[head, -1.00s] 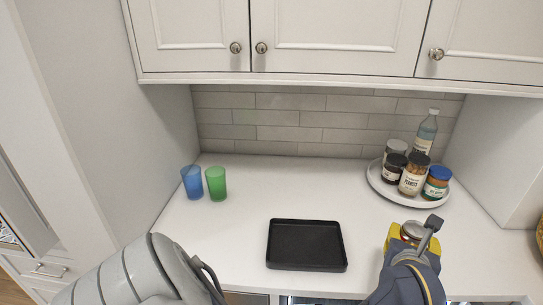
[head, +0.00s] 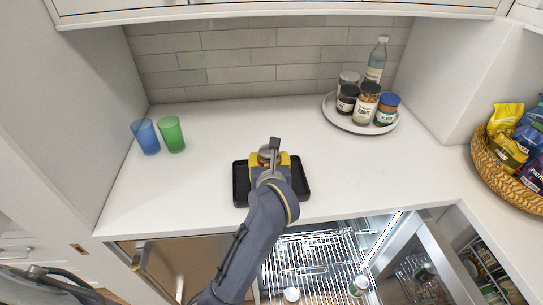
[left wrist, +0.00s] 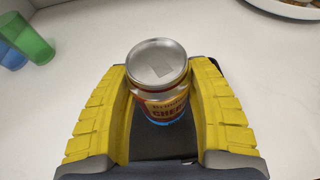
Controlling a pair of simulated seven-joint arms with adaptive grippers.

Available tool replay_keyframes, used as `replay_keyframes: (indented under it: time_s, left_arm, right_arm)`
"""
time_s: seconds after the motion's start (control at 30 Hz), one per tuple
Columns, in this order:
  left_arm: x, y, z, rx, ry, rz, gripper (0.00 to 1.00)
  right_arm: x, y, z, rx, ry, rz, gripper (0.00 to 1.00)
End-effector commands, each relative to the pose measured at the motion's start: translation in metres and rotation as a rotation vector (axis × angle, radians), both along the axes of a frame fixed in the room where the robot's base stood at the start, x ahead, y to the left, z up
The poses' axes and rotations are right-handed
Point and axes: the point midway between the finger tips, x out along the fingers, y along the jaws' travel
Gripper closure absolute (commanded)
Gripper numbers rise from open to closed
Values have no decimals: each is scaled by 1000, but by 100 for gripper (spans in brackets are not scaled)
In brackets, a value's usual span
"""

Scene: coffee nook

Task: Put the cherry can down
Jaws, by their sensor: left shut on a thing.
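The cherry can (left wrist: 165,95), with a silver lid and a red and yellow label, stands upright between the yellow fingers of my left gripper (left wrist: 160,72) in the left wrist view. The fingers are shut on its sides. In the head view my left gripper (head: 270,160) is over the black tray (head: 240,187), and only a little of the can's top shows. I cannot tell whether the can's base touches the tray. My right gripper is not in view.
A blue cup (head: 146,137) and a green cup (head: 172,135) stand at the counter's left. A round white tray (head: 340,120) with jars and a bottle is at the back right. A snack basket (head: 488,175) is far right.

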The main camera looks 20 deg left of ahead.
Motion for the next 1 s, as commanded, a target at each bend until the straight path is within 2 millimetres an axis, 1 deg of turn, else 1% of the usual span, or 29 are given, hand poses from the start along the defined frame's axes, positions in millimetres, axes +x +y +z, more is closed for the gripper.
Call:
replay_keyframes:
  time_s: [0.13, 0.5, 0.53, 0.7, 0.9, 1.0]
  left_arm:
    - [0, 0, -3, 1, -2, 0, 90]
    - [0, 0, -6, 2, -1, 1, 90]
    - [0, 0, -6, 1, 1, 0, 40]
    - [0, 0, -6, 0, 1, 0, 21]
    - [0, 0, -5, 0, 0, 0, 21]
    - [0, 0, -2, -2, -2, 0, 21]
  right_arm:
    - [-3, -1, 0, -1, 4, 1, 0]
    - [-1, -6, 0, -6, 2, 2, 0]
    - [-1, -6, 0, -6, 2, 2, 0]
    - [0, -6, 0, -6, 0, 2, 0]
    - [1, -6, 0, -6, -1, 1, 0]
    - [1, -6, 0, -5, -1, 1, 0]
